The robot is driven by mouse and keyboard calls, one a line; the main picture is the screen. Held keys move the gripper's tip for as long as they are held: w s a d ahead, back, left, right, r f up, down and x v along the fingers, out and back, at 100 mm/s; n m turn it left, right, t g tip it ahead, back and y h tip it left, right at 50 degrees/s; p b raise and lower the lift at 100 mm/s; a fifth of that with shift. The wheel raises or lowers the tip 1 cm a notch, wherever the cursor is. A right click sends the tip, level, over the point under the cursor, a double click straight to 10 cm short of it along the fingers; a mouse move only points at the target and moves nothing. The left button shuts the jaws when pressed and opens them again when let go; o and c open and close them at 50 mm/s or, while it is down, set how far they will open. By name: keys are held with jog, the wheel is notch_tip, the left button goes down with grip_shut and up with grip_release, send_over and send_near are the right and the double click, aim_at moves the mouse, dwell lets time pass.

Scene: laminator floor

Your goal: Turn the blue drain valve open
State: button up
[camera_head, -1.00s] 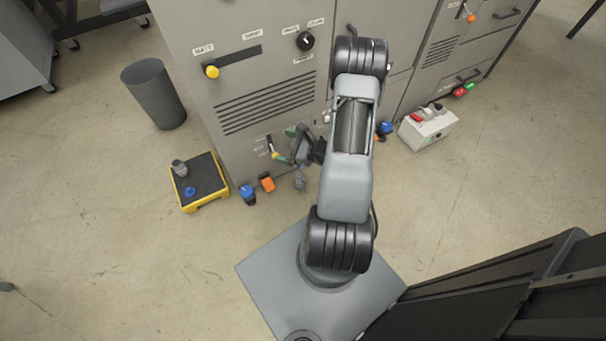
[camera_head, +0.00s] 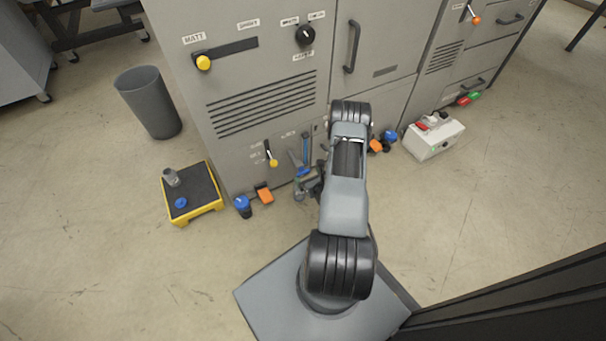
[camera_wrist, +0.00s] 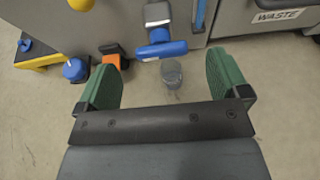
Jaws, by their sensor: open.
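The blue drain valve shows in the wrist view as a blue T-shaped handle (camera_wrist: 160,48) on a light grey fitting at the cabinet's foot. Its crossbar lies roughly level across the picture. My gripper (camera_wrist: 163,63) has two green fingers, spread wide with nothing between their pads. The handle is ahead of the fingertips, between them in the picture, and no contact shows. In the head view my gripper (camera_head: 308,184) is low at the cabinet front and partly hides the valve area. A clear grey cup (camera_wrist: 171,73) stands on the floor just below the handle.
An orange block (camera_head: 264,194) and another blue knob (camera_head: 243,205) are left of the valve. A yellow-edged black platform (camera_head: 207,190) stands further left. A yellow-tipped lever (camera_head: 271,158) and a blue vertical strip (camera_head: 306,148) are above. A white box (camera_head: 440,138) stands right.

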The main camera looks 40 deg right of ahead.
aim_at(303, 171)
jog(key=shift+b+x, duration=0.7)
jog(key=shift+x, duration=1.9)
jog(key=shift+c, duration=0.2)
jog(key=c, duration=0.9)
